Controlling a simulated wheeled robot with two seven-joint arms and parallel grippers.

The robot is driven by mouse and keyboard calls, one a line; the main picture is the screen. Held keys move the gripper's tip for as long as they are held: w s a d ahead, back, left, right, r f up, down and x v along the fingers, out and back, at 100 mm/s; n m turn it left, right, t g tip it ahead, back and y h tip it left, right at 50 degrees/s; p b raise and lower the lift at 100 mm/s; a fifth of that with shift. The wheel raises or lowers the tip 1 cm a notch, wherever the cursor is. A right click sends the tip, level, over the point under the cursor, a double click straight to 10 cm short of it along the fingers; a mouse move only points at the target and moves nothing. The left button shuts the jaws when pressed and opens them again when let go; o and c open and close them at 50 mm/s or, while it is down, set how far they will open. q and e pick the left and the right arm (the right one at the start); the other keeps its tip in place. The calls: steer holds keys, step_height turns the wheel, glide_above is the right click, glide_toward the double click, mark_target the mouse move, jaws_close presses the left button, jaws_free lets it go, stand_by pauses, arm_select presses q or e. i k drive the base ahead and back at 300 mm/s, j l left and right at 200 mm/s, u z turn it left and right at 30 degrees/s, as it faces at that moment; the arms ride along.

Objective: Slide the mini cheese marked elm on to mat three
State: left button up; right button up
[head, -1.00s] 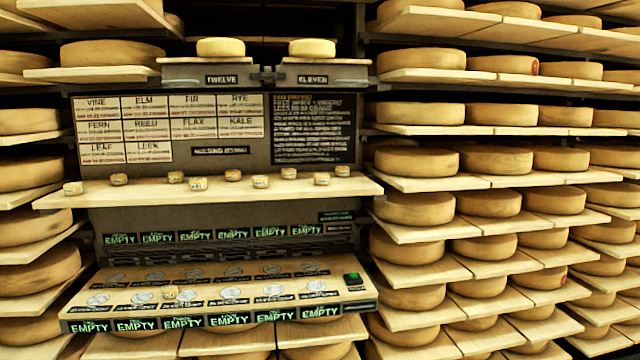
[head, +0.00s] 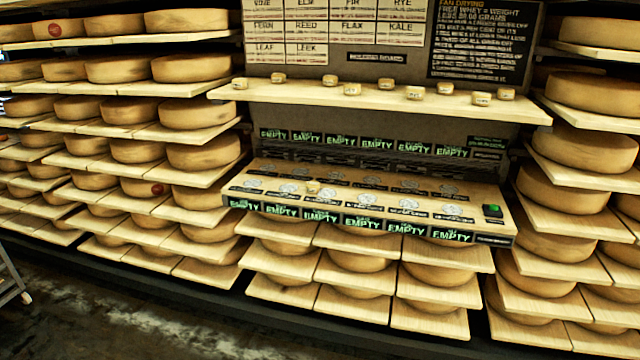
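Several mini cheeses stand along the upper wooden shelf, such as one at its left end (head: 239,83) and one near its right end (head: 480,98). Their markings are too small to read, so I cannot tell which is elm. One mini cheese (head: 313,187) sits on the wooden bench (head: 470,190) below, close to the front row of silver mats; I cannot tell whether it touches one. The mats, such as this one (head: 409,203), lie in two rows, their numbers unreadable. The displays (head: 320,216) read EMPTY. Neither gripper is in view.
A name board (head: 330,35) and a black notice (head: 482,42) hang above the shelf (head: 290,97). A green-lit button (head: 492,210) is at the bench's right end. Racks of large cheese wheels (head: 195,113) flank it. Open floor (head: 120,310) lies at lower left.

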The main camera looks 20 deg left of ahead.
mark_target(313, 187)
steer(key=i+j, duration=0.2)
steer(key=i, duration=0.2)
steer(key=i+j, duration=0.2)
steer(key=i, duration=0.25)
steer(key=i+j, duration=0.2)
steer(key=i, duration=0.2)
steer(key=i+j, duration=0.2)
steer(key=i, duration=0.25)
steer(key=i+j, duration=0.2)
steer(key=i, duration=0.2)
steer(key=u, duration=0.05)
